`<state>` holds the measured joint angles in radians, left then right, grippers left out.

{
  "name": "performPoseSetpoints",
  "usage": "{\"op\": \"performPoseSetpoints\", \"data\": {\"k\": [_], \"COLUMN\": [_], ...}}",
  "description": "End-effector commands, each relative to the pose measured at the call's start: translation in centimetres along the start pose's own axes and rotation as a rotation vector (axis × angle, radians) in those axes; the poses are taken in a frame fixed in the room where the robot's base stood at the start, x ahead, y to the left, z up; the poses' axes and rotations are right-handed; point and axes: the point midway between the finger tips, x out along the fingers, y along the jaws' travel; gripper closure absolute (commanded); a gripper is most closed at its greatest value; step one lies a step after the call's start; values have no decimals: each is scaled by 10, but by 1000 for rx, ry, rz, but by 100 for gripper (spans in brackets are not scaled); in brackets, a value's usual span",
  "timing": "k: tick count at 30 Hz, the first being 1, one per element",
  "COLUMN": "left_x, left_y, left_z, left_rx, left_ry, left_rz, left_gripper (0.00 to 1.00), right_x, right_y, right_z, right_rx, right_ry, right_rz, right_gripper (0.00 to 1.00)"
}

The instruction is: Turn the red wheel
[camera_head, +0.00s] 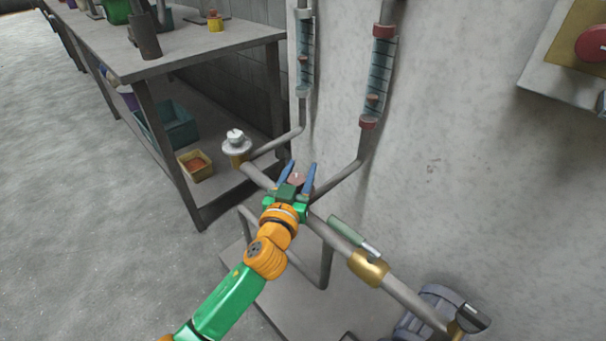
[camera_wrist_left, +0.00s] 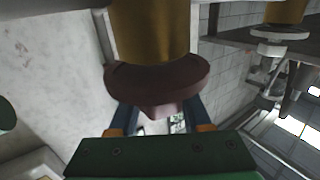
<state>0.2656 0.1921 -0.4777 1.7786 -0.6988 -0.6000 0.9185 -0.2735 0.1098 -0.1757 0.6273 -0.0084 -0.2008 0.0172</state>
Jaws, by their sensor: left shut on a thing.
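The red wheel (camera_head: 297,178) is a small dark-red disc on the sloping grey pipe in the head view. In the left wrist view the wheel (camera_wrist_left: 158,85) is large, below a brass-coloured stem (camera_wrist_left: 150,35), with a pointed knob facing the camera. My left gripper (camera_head: 301,166) reaches it from the front, one blue finger on each side of the wheel, and is shut on it. The wheel hides the fingertips in the wrist view. My right gripper is not in view.
A white round valve (camera_head: 236,143) sits at the pipe's upper left end. A green lever (camera_head: 347,235) and a brass fitting (camera_head: 368,267) are lower right on the pipe. A metal workbench (camera_head: 185,68) stands at left. The wall (camera_head: 440,150) is close behind.

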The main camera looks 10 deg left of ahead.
Motion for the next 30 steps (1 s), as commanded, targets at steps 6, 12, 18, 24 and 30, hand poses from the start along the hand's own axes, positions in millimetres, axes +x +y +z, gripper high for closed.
{"op": "performPoseSetpoints", "data": {"k": [6,12,18,24,30], "left_x": [0,0,0,0,0], "left_y": [-2,-4,-4,-4,-4], "left_z": [2,0,-2,-2,-2], "left_rx": [-3,-1,2,2,2], "left_ry": [3,3,5,6,6], "left_rz": [-95,-139,-151,-151,-150], "left_gripper": [100,100,100,100,22], "right_x": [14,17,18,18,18], "right_y": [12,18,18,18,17], "right_z": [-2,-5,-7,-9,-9], "right_rx": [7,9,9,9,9], "right_ry": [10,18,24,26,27], "right_rz": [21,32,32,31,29], "right_gripper": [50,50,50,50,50]}}
